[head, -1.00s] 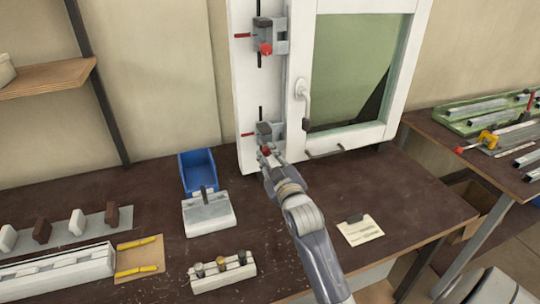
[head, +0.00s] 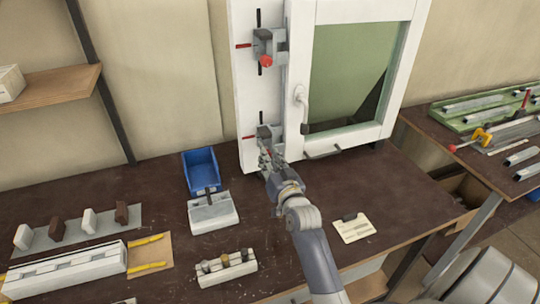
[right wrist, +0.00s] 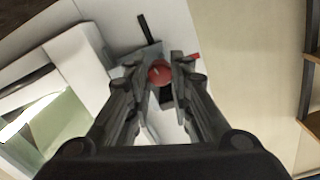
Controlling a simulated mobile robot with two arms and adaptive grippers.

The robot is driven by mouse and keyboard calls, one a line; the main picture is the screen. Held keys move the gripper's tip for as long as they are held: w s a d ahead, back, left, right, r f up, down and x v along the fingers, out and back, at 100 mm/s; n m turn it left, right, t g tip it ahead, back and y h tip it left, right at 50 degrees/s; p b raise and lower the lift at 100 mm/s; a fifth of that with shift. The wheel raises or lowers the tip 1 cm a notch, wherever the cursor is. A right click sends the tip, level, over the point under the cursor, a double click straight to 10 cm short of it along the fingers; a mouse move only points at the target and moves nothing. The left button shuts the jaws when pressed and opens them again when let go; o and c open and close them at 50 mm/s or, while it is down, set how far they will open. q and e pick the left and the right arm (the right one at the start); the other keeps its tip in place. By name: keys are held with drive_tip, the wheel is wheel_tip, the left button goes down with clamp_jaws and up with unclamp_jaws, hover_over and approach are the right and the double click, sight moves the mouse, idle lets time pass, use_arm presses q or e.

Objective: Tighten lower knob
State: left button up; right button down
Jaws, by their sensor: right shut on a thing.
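The lower knob (right wrist: 160,72) is red and round and sits between the fingertips of my right gripper (right wrist: 165,75) in the right wrist view. The gripper is shut on it. In the head view my right gripper (head: 268,160) is at the lower clamp (head: 264,133), a grey block on the white upright profile (head: 250,100), and hides most of the lower knob. The upper clamp (head: 263,42) with its red knob (head: 265,61) is higher on the same profile. My left gripper is not in view.
On the brown bench (head: 400,195) are a blue bin (head: 200,170), a grey-white block (head: 212,215), a small holder (head: 228,271) and a paper card (head: 354,228). The bench right of my arm is mostly clear.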

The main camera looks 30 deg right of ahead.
drive_tip(key=shift+m+p, duration=0.35)
drive_tip(key=shift+m, duration=0.55)
drive_tip(key=c, duration=1.4)
unclamp_jaws()
drive_tip(key=v, duration=1.2)
